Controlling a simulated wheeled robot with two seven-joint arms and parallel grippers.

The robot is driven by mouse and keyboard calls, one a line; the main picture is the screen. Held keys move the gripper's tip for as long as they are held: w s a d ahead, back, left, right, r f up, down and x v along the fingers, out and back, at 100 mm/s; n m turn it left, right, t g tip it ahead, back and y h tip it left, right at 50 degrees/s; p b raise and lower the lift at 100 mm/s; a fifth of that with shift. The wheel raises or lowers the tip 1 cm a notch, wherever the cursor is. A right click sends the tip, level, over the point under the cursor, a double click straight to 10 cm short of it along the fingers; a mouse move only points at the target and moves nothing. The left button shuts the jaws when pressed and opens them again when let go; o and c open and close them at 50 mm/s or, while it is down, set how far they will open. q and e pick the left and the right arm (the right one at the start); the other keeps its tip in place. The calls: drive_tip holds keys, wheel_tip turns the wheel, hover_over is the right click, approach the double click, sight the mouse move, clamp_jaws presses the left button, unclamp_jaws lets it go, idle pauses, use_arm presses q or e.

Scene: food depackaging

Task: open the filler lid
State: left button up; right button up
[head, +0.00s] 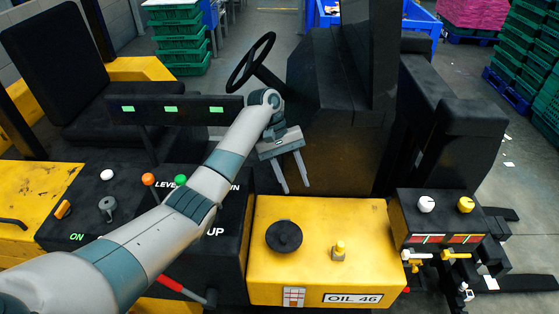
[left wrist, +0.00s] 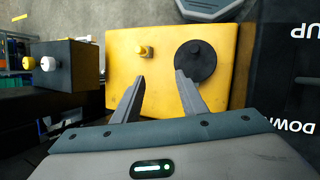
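The filler lid (head: 284,236) is a round black disc with a small knob. It lies flat on top of the yellow tank (head: 325,215) marked OIL 46, on the tank's left half. My left gripper (head: 295,190) is open and empty, near the tank's back edge and apart from the lid. In the left wrist view the lid (left wrist: 195,62) is beyond the right fingertip of my left gripper (left wrist: 160,77), and the space between the fingers shows bare yellow tank (left wrist: 160,90). My right gripper is not in view.
A small yellow fitting (head: 339,251) stands on the tank right of the lid. A black valve box (head: 440,215) with white and yellow knobs is to the right. A steering wheel (head: 250,62) and seat (head: 55,65) are behind. A red-handled lever (head: 185,288) is at front left.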

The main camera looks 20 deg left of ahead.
use_arm(q)
drive_tip(key=s+a+r, duration=0.3)
drive_tip(key=r, duration=0.6)
drive_tip(key=shift+a+r, duration=0.15)
use_arm(e)
drive_tip(key=shift+a, duration=0.2)
idle(0.7)
drive_tip(key=shift+a, duration=0.15)
